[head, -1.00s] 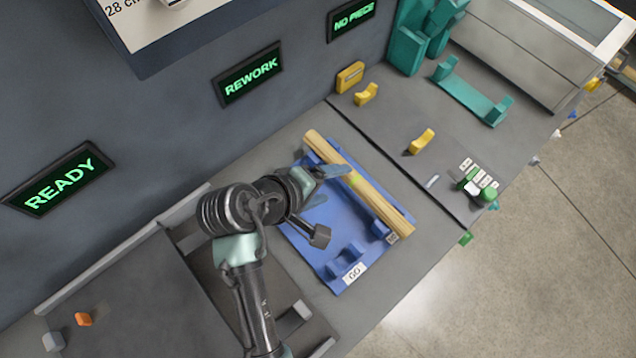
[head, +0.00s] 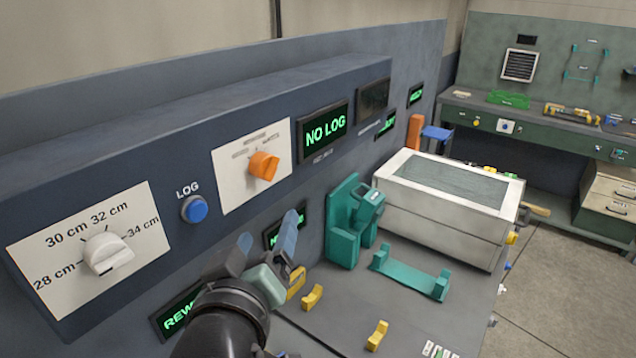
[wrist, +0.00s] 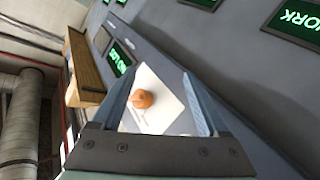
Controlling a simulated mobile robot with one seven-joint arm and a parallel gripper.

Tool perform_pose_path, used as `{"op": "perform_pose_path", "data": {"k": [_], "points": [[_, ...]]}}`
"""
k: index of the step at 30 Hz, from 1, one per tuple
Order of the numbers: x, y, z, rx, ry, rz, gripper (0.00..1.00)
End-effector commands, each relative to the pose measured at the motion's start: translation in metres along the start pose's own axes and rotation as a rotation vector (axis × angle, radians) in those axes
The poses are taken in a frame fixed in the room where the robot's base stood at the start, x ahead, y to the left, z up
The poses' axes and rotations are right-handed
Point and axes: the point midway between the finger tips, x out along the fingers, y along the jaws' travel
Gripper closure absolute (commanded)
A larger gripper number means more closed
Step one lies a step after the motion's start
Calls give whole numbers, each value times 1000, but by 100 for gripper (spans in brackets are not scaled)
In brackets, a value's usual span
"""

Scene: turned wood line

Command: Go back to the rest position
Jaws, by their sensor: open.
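My gripper (head: 265,240) is raised in front of the dark wall panel, left of the teal fixture. Its two fingers are spread apart with nothing between them. In the wrist view my gripper (wrist: 160,75) also shows open and empty, its fingers framing an orange knob (wrist: 143,99) on a white plate, some way beyond the tips. The same orange knob (head: 263,165) is above my gripper in the head view.
The wall panel carries a white dial (head: 107,254), a blue button (head: 194,209) and a NO LOG screen (head: 325,132). A teal fixture (head: 345,240), a teal cradle (head: 410,275) and yellow rests (head: 377,336) stand on the bench. A grey-topped box (head: 440,235) lies beyond.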

Motion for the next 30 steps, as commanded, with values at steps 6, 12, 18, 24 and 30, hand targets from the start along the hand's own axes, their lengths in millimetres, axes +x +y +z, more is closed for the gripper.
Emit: {"op": "perform_pose_path", "data": {"k": [6, 12, 18, 24, 30], "points": [[-40, 100, -108, 267, 410, 123, 23], [-108, 172, -176, 429, 759, 186, 23], [-155, 204, -203, 499, 953, 201, 23], [-164, 209, -207, 510, 987, 202, 23], [-163, 209, -207, 509, 984, 202, 23]]}}
